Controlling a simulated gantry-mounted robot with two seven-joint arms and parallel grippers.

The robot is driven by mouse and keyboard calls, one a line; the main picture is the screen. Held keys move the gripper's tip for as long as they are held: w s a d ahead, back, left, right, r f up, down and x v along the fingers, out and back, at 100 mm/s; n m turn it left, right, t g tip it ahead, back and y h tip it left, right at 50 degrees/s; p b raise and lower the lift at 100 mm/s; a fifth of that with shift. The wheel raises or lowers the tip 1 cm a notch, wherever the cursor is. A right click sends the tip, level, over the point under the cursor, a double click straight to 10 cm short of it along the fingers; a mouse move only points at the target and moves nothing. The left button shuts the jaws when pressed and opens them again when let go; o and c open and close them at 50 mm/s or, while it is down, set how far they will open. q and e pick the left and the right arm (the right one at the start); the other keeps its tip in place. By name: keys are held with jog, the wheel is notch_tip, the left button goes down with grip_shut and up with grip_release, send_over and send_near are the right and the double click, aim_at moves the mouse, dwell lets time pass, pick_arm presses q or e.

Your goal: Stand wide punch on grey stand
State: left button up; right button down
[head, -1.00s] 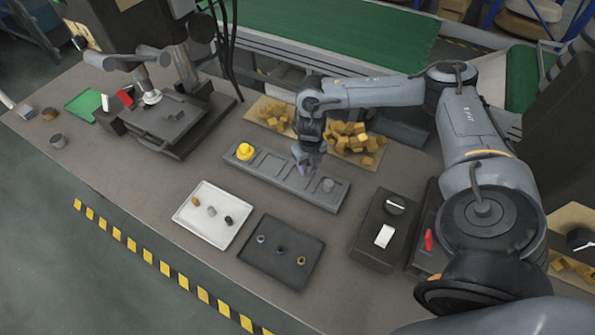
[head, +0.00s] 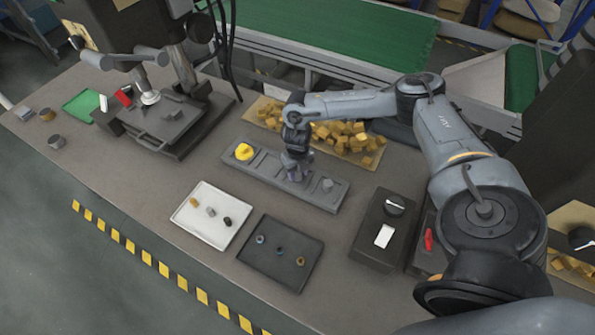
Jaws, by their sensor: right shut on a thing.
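The long grey rack (head: 333,200) lies in the middle of the table, with a row of square recessed places. A yellow round piece (head: 244,152) stands at its left end and a small grey piece (head: 327,185) near its right end. My right gripper (head: 294,176) is over the middle of the rack, pointing down. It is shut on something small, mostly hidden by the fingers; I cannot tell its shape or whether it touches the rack. I cannot single out the wide punch by sight. My left gripper is not in view.
A white tray (head: 190,227) and a dark tray (head: 268,279) hold small pieces in front of the rack. A black switch box (head: 372,255) stands at right. Yellow blocks (head: 345,133) lie behind the rack. A dark machine (head: 165,125) stands at left.

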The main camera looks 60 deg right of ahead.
jog(key=shift+f, duration=0.1)
jog(key=c, duration=0.9)
grip_release()
jog(key=shift+c, duration=0.2)
